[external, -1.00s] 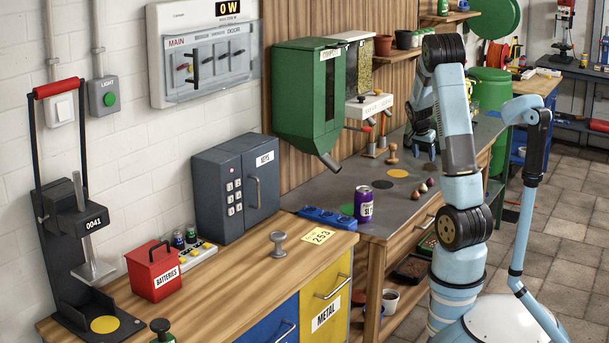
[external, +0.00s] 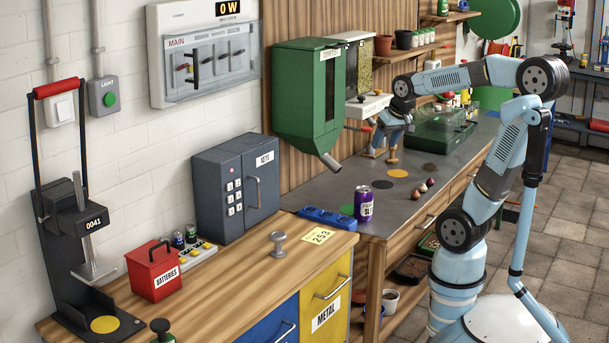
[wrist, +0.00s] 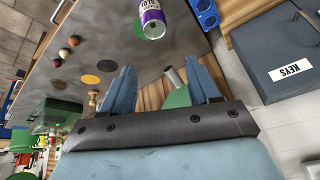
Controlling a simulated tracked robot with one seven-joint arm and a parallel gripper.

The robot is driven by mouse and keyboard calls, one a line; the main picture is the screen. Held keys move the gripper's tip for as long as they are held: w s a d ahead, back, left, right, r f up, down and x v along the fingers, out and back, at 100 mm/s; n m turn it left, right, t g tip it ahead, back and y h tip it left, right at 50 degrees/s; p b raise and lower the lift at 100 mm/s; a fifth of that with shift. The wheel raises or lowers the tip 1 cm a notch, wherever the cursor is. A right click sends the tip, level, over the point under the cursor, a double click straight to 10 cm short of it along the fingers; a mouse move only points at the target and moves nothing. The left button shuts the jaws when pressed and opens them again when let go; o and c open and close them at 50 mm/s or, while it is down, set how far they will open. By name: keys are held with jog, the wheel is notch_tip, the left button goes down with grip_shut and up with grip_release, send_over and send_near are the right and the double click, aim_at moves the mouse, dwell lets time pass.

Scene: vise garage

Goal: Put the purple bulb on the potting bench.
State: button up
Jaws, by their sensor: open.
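Several small round bulbs lie in a row on the grey top of the potting bench (external: 335,187). The row (external: 423,188) also shows in the external view, where the colours are hard to tell apart. My gripper (external: 382,150) is near the back of the bench, beneath the seed dispenser, to the left of and behind the bulbs. In the wrist view its fingers (wrist: 160,68) are spread, with nothing held between them.
A purple can (external: 364,204) stands on the bench, left of the bulbs. A green dispenser (external: 305,100) hangs at the back left. A wooden-handled tool (external: 392,152) is close to my gripper. A clear-topped green case (external: 440,135) stands farther back. Coloured discs mark the bench top.

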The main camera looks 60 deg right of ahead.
jog(key=s+a+n+y, duration=0.1)
jog(key=s+a+n, duration=0.4)
jog(key=s+a, duration=0.3)
jog(key=shift+s+a+r+t, duration=0.35)
jog(key=shift+a+t, duration=0.05)
jog(key=shift+a, duration=0.55)
